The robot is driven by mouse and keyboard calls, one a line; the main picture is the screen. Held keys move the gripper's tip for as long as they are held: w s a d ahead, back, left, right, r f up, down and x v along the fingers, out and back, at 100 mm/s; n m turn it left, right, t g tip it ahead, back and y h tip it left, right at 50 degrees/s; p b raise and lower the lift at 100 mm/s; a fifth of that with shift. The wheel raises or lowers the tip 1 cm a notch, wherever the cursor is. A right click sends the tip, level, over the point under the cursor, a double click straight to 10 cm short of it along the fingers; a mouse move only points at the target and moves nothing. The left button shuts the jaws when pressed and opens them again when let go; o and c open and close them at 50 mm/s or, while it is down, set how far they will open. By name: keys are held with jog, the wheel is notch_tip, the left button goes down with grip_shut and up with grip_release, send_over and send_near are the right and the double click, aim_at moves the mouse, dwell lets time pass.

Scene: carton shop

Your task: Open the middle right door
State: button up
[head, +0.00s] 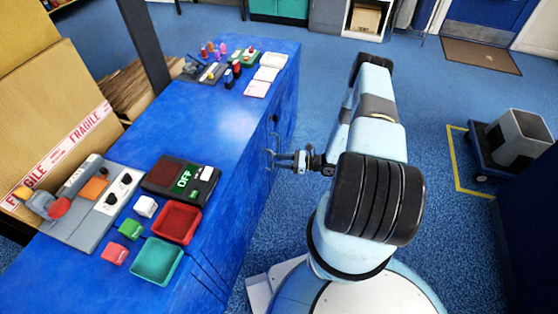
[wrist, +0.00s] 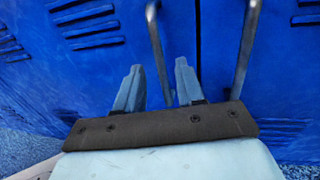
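In the wrist view, two blue cabinet doors meet at a vertical seam: a left-hand door (wrist: 60,95) and a right-hand door (wrist: 285,75), both looking shut. Each has a grey bar handle by the seam: the left-hand handle (wrist: 155,40) and the right-hand handle (wrist: 246,45). I cannot tell which is the middle right door. My gripper (wrist: 158,75) is open, with the left-hand handle between its fingers in the picture and a gap on both sides. The right-hand handle is outside the fingers. In the head view, my gripper (head: 277,160) is at the counter's side.
The blue counter (head: 225,130) carries trays, small blocks, a scale (head: 180,180) and other tools. Cardboard (head: 60,80) stands behind it. Blue floor (head: 285,215) is clear beside the counter. A trolley with a bin (head: 515,138) stands at the right.

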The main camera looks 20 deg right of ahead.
jog(key=shift+x, duration=0.85)
grip_shut()
